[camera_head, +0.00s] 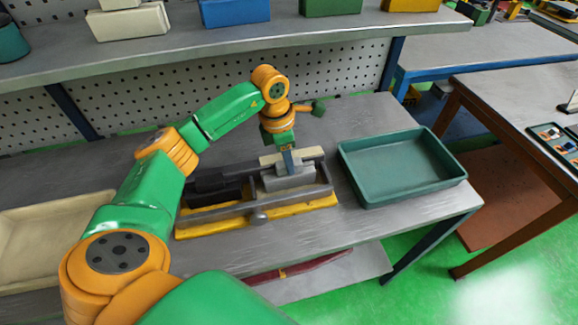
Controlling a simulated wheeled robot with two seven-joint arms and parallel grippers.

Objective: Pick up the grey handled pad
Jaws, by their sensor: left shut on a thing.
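The grey handled pad (288,181) is in the middle of the camera_head view, at the right end of a fixture with a yellow base (295,208) and dark rails. My left gripper (289,166) points down from above and is shut on the pad's upright handle. The pad sits low between the rails, beside a pale block (308,153) behind it. Whether the pad touches the fixture floor cannot be told. My right gripper is not in view.
An empty green tray (455,181) stands right of the fixture near the bench's right edge. A cream tray (40,222) is at the left. A shelf (200,45) with several boxes runs above the back of the bench.

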